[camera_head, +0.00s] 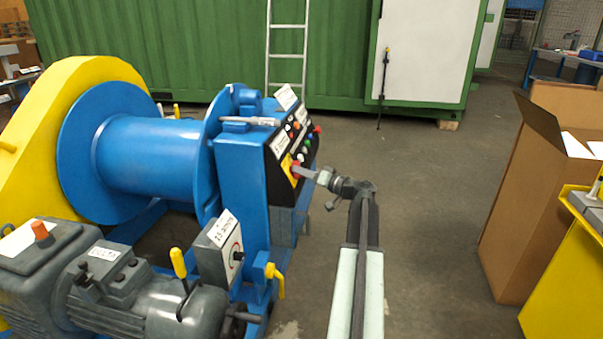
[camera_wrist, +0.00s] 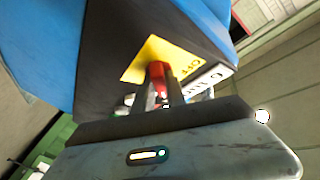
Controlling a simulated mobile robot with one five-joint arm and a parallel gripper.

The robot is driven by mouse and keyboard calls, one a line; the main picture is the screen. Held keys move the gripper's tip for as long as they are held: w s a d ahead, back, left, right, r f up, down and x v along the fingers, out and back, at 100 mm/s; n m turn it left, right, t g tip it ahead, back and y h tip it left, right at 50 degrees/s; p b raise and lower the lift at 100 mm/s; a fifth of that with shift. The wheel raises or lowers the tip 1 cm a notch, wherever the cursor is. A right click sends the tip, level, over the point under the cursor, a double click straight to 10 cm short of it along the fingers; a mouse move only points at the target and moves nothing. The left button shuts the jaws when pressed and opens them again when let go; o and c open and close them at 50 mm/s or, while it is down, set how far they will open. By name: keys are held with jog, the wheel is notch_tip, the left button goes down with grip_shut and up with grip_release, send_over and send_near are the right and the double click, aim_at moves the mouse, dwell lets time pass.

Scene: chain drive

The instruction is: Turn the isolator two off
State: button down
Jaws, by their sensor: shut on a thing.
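A red isolator handle (camera_wrist: 157,72) stands on a yellow plate (camera_wrist: 150,50) with upside-down lettering that seems to read OFF. In the head view the yellow plate (camera_head: 287,166) is at the lower end of the black control panel on the blue winch. My gripper (camera_head: 299,171) reaches the handle from the right. In the wrist view my gripper (camera_wrist: 166,92) is shut on the red handle, and its fingers hide the handle's lower part. I cannot read the white label beside the plate, so the isolator's number is unclear.
Several coloured buttons (camera_head: 306,142) sit on the panel above the handle. A grey box with a dial (camera_head: 235,252) and a yellow-handled valve (camera_head: 275,275) are lower down. A cardboard box (camera_head: 513,215) stands at right. The floor between is clear.

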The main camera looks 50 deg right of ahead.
jog(key=shift+f, duration=0.1)
jog(key=n, duration=0.1)
jog(key=n+y+b, duration=0.1)
jog(key=shift+w+d+f+n+t+y+b, duration=0.1)
jog(key=shift+d+n+t+y+b, duration=0.15)
jog(key=shift+n+t+y+b, duration=0.05)
jog(key=shift+w+d+r+n+g+y+p, duration=0.1)
jog(key=shift+w+d+n+g+y+p, duration=0.2)
jog(key=shift+n+g+y, duration=2.35)
jog(key=shift+s+d+r+n+y+p, duration=0.25)
jog(key=shift+n+y, duration=0.7)
jog(key=shift+n, duration=3.8)
jog(key=shift+w+n+g+y+p, duration=0.4)
jog(key=shift+n+g+y, duration=1.2)
jog(key=shift+n, duration=2.1)
jog(key=shift+f, duration=0.1)
jog(key=c, duration=1.4)
grip_release()
jog(key=shift+o, duration=0.2)
